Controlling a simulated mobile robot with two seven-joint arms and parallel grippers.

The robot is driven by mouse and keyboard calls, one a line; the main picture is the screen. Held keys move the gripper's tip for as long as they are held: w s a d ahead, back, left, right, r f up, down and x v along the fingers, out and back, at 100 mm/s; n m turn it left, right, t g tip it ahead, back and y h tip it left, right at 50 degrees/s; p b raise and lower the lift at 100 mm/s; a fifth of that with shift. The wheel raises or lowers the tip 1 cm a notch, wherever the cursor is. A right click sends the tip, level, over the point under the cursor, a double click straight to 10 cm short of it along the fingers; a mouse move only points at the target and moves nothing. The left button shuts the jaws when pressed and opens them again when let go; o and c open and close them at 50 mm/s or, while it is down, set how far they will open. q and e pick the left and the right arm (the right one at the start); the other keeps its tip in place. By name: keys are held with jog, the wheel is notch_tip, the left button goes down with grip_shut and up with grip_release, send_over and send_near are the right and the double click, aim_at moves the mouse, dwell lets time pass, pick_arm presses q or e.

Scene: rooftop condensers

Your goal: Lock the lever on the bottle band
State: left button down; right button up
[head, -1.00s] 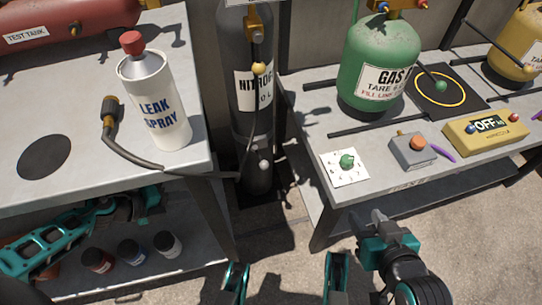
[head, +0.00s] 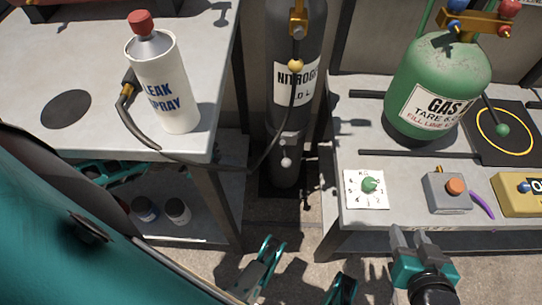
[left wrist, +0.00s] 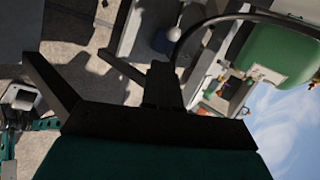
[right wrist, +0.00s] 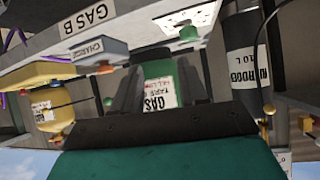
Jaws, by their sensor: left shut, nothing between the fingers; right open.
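The dark grey nitrogen bottle (head: 302,40) stands upright between the two benches. A band (head: 287,138) seems to sit on its lower part. A small lever with a pale ball knob (head: 286,162) shows there, apparently hanging down; I cannot tell its lock state. My left gripper (left wrist: 163,88) is shut and empty in the left wrist view. My right gripper (head: 413,243) is open and empty before the right bench, also in the right wrist view (right wrist: 157,82).
The left bench (head: 80,60) holds a leak spray bottle (head: 162,85); a black hose (head: 190,168) loops from it towards the nitrogen bottle. The right bench (head: 350,130) carries a green gas tank (head: 440,65), a dial card (head: 367,188) and a grey button box (head: 447,192).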

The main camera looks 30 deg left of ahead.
aim_at(285, 156)
pick_arm(q)
jog(key=r+b+x, duration=0.1)
jog(key=b+x, duration=0.3)
jog(key=x, duration=0.9)
jog(key=shift+w+d+b, duration=0.4)
jog(key=shift+w+d, duration=0.2)
pick_arm(e)
jog(key=shift+w+a+f+y, duration=0.2)
jog(key=shift+a+f, duration=0.2)
jog(key=shift+f, duration=0.15)
jog(key=shift+w+a+f+y, duration=0.1)
jog(key=shift+w+a+f, duration=0.05)
jog(key=shift+a+f, duration=0.3)
pick_arm(q)
jog(key=shift+r, duration=0.1)
pick_arm(e)
jog(key=shift+d, duration=0.2)
